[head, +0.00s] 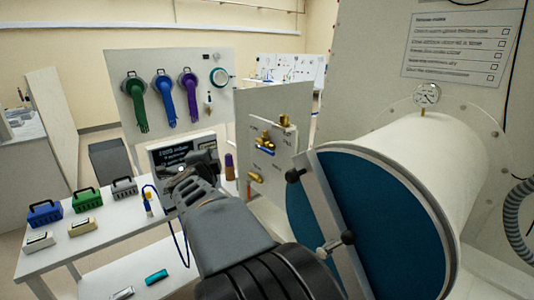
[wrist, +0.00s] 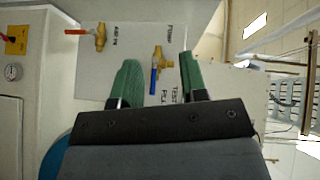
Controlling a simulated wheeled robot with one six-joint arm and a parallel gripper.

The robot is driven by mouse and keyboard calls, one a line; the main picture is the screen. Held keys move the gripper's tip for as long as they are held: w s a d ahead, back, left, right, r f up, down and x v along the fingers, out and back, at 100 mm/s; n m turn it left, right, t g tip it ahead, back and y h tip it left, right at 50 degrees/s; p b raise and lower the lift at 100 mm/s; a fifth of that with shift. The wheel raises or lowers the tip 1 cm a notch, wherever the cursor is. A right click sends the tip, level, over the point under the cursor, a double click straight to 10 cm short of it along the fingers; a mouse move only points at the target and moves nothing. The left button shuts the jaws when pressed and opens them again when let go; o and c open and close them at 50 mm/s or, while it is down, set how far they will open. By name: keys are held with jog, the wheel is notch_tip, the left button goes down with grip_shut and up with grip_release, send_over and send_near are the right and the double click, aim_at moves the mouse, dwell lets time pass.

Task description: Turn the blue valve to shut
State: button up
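The blue valve is a brass valve with a blue lever (head: 266,150) on the white upright panel (head: 272,102) in the head view. In the wrist view its blue lever (wrist: 154,78) lies alongside the brass body (wrist: 159,55), between my two fingers as pictured. My gripper (wrist: 157,62) is open and empty, with green pads on both fingers. In the head view my gripper (head: 192,165) is to the left of the panel, apart from the valve. Its fingertips are hard to make out there.
Another brass valve (head: 286,122) is above the blue one, and a brass fitting (head: 255,178) is below. An orange-handled valve (wrist: 99,36) shows in the wrist view. The big glovebox cylinder (head: 430,160) with its blue door (head: 390,230) stands right. A table (head: 110,245) with boxes stands left.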

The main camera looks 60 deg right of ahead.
aim_at(267, 152)
jog(key=s+d+f+m+g+h, duration=0.2)
jog(key=s+d+m+g, duration=0.6)
jog(key=d+m, duration=0.1)
jog(key=x, duration=0.4)
jog(key=p+x, duration=0.1)
jog(key=x, duration=0.3)
jog(key=p+x, duration=0.1)
jog(key=x, duration=0.3)
jog(key=shift+s+d+r, duration=0.1)
jog(key=shift+d+r, duration=0.15)
jog(key=shift+c, duration=0.4)
grip_shut()
